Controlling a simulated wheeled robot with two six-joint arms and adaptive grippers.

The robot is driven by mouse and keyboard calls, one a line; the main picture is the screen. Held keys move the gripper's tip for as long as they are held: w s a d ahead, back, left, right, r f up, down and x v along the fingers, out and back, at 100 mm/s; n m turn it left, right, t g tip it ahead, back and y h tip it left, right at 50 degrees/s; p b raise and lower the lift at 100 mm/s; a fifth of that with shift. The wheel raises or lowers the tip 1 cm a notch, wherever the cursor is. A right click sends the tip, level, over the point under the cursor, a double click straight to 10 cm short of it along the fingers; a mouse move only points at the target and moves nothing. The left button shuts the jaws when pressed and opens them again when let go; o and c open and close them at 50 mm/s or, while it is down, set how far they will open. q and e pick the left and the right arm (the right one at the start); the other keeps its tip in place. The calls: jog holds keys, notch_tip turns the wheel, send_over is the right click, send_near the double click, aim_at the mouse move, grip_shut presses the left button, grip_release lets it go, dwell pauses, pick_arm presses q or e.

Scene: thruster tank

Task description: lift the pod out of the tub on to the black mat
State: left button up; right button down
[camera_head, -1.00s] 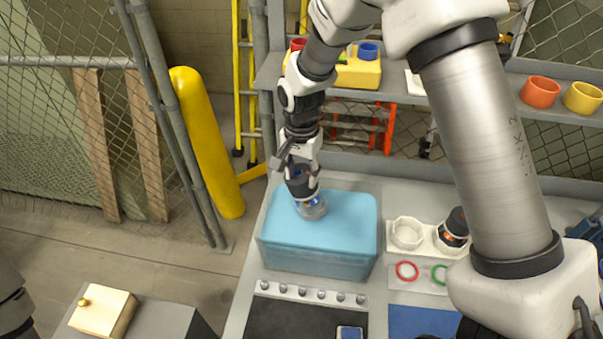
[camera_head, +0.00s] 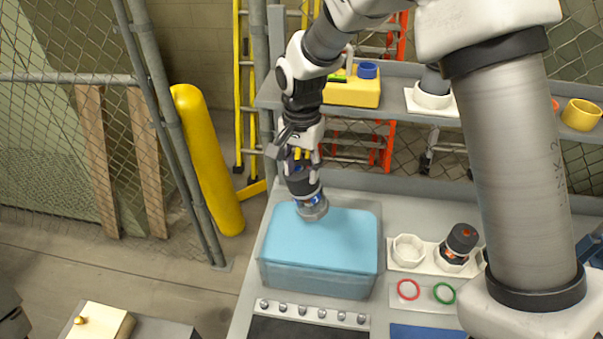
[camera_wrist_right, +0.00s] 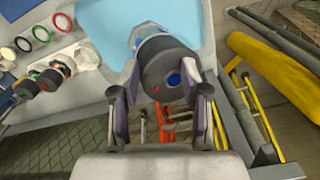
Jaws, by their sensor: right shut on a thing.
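The pod (camera_head: 304,187) is a dark cylinder with a blue band and a clear grey lower end. My right gripper (camera_head: 299,168) is shut on its top end and holds it slightly tilted over the back of the blue water-filled tub (camera_head: 316,282). The pod's lower end shows clearly and looks to be above the water. In the right wrist view the pod (camera_wrist_right: 167,68) sits between the two fingers (camera_wrist_right: 163,92), with the water behind it. The black mat (camera_head: 290,331) lies in front of the tub, mostly cut off by the picture's bottom edge. My left gripper is out of view.
A row of small knobs (camera_head: 313,313) lies between tub and mat. Right of the tub are a white holder (camera_head: 407,250), another dark pod (camera_head: 459,241), and red (camera_head: 408,289) and green (camera_head: 444,293) rings. A shelf (camera_head: 392,106) runs behind. A yellow post (camera_head: 208,160) stands left.

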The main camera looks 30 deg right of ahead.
jog(key=shift+r, duration=2.05)
jog(key=shift+f, duration=0.1)
